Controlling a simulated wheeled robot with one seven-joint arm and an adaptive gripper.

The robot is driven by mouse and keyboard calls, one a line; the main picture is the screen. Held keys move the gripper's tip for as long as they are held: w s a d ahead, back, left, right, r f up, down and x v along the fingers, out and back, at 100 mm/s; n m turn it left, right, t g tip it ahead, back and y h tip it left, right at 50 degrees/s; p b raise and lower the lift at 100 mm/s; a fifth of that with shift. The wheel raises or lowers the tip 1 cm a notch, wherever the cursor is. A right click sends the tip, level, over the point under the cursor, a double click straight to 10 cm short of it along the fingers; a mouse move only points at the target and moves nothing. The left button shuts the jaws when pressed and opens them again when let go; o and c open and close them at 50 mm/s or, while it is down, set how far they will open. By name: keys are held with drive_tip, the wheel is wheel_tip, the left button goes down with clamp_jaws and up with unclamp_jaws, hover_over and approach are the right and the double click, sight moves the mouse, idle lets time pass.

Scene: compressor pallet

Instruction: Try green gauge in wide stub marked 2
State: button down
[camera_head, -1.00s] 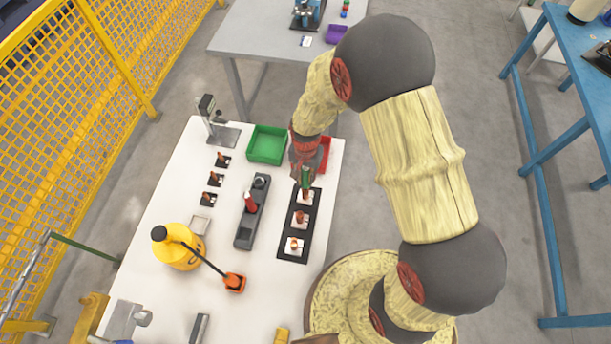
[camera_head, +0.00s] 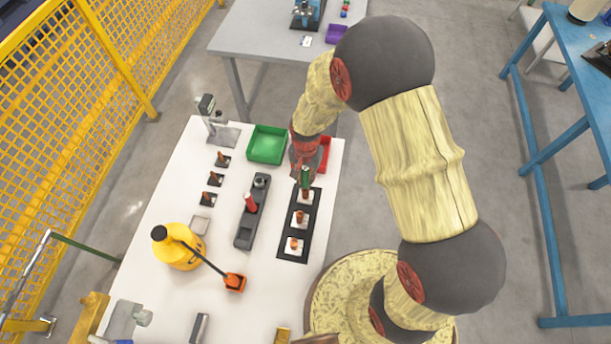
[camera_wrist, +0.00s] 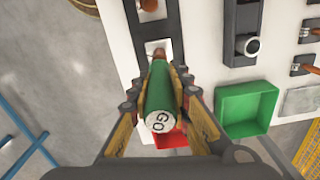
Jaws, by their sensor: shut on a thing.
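My gripper (camera_head: 300,172) is shut on the green gauge (camera_head: 305,179). In the wrist view the green gauge (camera_wrist: 158,92) lies between the fingers (camera_wrist: 160,100), its white end marked "GO" facing the camera. Its far end is close to a copper stub (camera_wrist: 159,52) on a white plate; I cannot tell whether they touch. In the head view this is the farthest stub (camera_head: 305,196) of the black strip (camera_head: 312,222). The middle stub (camera_head: 299,216) and nearest stub (camera_head: 294,244) stand clear. I cannot read any stub numbers.
A grey holder (camera_head: 244,236) with a red gauge (camera_head: 250,203) stands left of the strip. Three small copper pieces on dark plates stand farther left. A green bin (camera_head: 267,145) and a partly hidden red bin (camera_head: 325,153) are behind.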

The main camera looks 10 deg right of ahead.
drive_tip(key=shift+f+b, duration=0.7)
drive_tip(key=shift+f, duration=0.4)
idle(1.3)
drive_tip(key=shift+r+p, duration=1.45)
drive_tip(key=shift+r, duration=0.7)
drive_tip(key=shift+r, duration=0.1)
drive_tip(key=shift+r+p, duration=1.4)
drive_tip(key=shift+r, duration=0.5)
